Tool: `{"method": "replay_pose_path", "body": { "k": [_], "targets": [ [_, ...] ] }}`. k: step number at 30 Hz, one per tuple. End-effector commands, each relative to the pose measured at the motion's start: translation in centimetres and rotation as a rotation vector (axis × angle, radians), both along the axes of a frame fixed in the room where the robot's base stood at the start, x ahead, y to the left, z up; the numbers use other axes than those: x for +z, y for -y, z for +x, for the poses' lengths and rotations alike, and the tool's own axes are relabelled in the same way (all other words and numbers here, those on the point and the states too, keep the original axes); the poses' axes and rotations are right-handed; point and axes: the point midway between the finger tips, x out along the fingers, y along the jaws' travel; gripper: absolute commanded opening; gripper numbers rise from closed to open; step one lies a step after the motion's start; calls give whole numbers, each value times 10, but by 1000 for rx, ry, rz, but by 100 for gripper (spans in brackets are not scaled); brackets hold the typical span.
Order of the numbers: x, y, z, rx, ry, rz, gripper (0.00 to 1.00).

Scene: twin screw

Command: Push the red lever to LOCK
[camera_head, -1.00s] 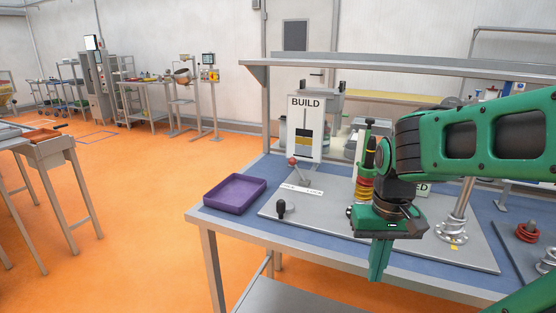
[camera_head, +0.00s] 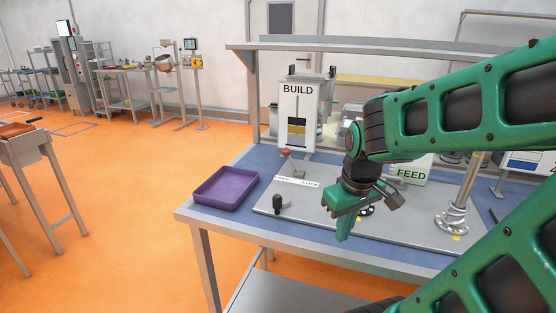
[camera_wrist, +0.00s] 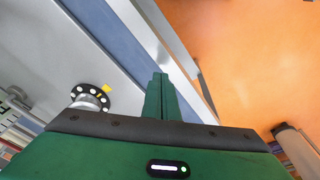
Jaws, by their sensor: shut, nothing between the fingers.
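The red lever has a red knob (camera_head: 286,152) on a grey stem. It stands on the grey board in front of the BUILD panel, and its knob leans to the left. A white label strip (camera_head: 297,182) lies in front of it; LOCK is readable at its right end, while the left word is unclear. My gripper (camera_head: 343,234) is shut and empty, pointing down above the board, to the right of the lever and nearer the front edge. The wrist view shows its closed fingers (camera_wrist: 160,92); the lever is not seen there.
A black-knobbed handle (camera_head: 278,202) stands on the board (camera_head: 300,222) left of my gripper. A purple tray (camera_head: 225,188) sits at the table's left. A silver screw post (camera_head: 455,215) stands to the right, and a FEED box (camera_head: 411,170) behind my wrist. A round black flange (camera_wrist: 90,97) is near my fingers.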

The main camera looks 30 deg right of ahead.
Motion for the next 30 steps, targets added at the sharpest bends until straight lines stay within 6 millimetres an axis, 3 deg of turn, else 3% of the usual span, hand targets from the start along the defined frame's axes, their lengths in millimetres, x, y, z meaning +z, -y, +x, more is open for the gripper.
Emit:
{"method": "replay_pose_path", "body": {
  "k": [9,18,24,30],
  "targets": [
    [2,18,124,758,217,-361,0],
    [24,14,225,1349,318,-851,0],
    [40,9,264,1566,312,-1134,0],
    [48,7,278,1640,295,-1258,0]
  ]
}}
